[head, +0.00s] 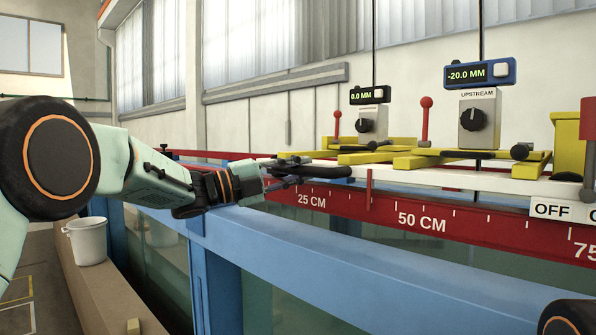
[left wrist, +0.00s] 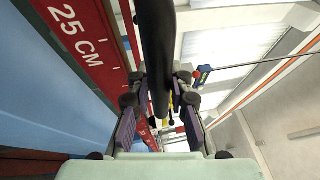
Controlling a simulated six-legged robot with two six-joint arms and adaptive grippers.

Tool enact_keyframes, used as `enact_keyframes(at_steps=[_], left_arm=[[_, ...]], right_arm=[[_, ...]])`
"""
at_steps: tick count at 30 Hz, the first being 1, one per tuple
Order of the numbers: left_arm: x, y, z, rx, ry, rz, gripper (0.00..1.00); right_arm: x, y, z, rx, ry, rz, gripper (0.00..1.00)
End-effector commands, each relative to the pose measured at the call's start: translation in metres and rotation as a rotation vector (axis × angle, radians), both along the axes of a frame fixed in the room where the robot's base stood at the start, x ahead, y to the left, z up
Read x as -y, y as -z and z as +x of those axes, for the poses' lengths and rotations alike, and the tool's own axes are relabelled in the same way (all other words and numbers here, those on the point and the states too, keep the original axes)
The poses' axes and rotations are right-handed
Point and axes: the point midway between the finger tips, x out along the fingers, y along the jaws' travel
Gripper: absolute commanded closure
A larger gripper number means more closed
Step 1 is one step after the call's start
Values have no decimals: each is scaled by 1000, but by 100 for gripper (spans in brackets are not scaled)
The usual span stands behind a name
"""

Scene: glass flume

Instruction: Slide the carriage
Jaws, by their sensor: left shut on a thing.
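The carriage has a white beam (head: 465,179) with yellow cross pieces (head: 375,158) on it, over a red scale rail (head: 480,222). A black handle (head: 330,171) sticks out at its left end. My left gripper (head: 290,172) is shut on this handle. In the left wrist view, the black handle (left wrist: 156,45) runs down between the two fingers of my left gripper (left wrist: 159,90). A thin red pointer (head: 369,190) hangs over the scale between the 25 CM and 50 CM marks. My right gripper is not in view.
Two gauges (head: 369,95) (head: 480,74) read 0.0 MM and -20.0 MM, above boxes with black knobs. Red-topped levers (head: 425,120) stand beside them. A blue flume edge (head: 330,262) runs below the rail. A white bucket (head: 87,240) stands on a ledge at left.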

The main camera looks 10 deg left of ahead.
Motion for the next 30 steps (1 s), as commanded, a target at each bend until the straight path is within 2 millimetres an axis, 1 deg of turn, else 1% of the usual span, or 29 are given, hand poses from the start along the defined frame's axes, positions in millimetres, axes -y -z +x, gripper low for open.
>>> enact_keyframes(at_steps=[1,2,10,19,22,26,30], left_arm=[[0,5,0,-9,1,3,100],[0,5,0,-9,1,3,80],[-1,3,1,-5,1,3,57],[-3,2,1,-3,0,2,57],[-8,2,-2,-3,-1,1,57],[-26,5,-12,-3,-2,-1,57],[-51,10,-27,-3,-2,-3,57]], right_arm=[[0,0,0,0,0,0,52],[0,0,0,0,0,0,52],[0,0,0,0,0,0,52],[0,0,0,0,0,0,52],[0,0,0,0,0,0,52],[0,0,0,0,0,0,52],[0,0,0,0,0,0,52]])
